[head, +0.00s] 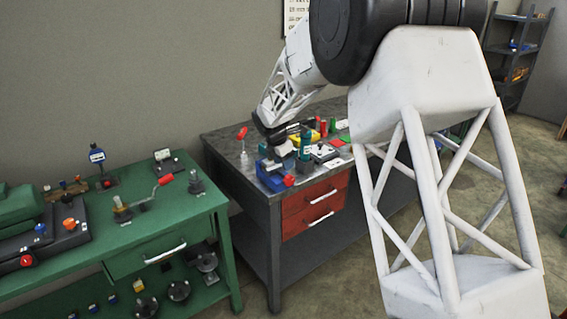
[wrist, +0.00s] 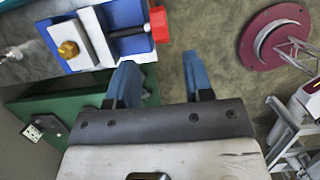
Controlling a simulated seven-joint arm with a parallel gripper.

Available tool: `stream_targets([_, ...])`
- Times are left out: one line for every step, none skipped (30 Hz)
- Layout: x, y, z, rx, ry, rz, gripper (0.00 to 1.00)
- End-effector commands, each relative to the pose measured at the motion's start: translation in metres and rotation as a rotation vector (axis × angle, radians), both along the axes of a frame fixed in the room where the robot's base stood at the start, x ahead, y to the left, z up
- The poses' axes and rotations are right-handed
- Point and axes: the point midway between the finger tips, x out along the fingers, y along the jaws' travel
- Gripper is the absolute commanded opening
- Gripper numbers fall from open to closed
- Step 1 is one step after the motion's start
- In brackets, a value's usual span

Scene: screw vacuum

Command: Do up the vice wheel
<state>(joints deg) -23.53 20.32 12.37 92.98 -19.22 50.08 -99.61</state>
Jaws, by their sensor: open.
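The blue vice (head: 268,174) stands at the front edge of the grey workbench in the head view, with its red wheel (head: 289,181) facing outward. In the wrist view the vice (wrist: 122,14) is at the top left, with white jaw blocks (wrist: 95,37) and a brass piece (wrist: 68,49) by them. A dark screw runs from the jaws to the red wheel (wrist: 159,25). My gripper (wrist: 159,62) is open and empty; its two blue fingers point toward the wheel side, apart from the wheel. How far the fingers are from it in depth I cannot tell. In the head view the fingers are not clear.
The grey workbench (head: 232,160) has red drawers and several small items behind the vice, including a green-blue bottle (head: 306,143). A red-handled tool (head: 242,133) stands to the left. A green bench (head: 150,225) with a crank and other fixtures stands further left.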

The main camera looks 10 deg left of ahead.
Motion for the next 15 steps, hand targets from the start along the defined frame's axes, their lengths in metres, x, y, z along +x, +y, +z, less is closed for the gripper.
stream_targets([0.0,0.0,0.0,0.001,0.001,0.0,0.47])
stream_targets([0.0,-0.001,0.0,0.002,0.003,-0.001,0.47])
stream_targets([0.001,-0.001,0.0,0.005,0.007,-0.002,0.47])
stream_targets([0.002,-0.002,0.0,0.008,0.011,-0.004,0.47])
stream_targets([0.003,-0.003,0.0,0.012,0.018,-0.004,0.47])
stream_targets([0.004,-0.005,0.0,0.021,0.029,-0.006,0.47])
stream_targets([0.005,-0.006,0.0,0.029,0.039,-0.008,0.47])
stream_targets([0.006,-0.007,0.0,0.039,0.05,-0.008,0.47])
stream_targets([0.008,-0.009,0.0,0.053,0.067,-0.01,0.47])
stream_targets([0.009,-0.011,-0.001,0.065,0.081,-0.011,0.47])
stream_targets([0.011,-0.013,-0.001,0.078,0.096,-0.012,0.47])
stream_targets([0.013,-0.015,-0.001,0.097,0.113,-0.012,0.47])
stream_targets([0.014,-0.016,0.0,0.112,0.127,-0.011,0.47])
stream_targets([0.015,-0.017,0.0,0.125,0.139,-0.009,0.47])
stream_targets([0.017,-0.018,0.001,0.144,0.153,-0.008,0.47])
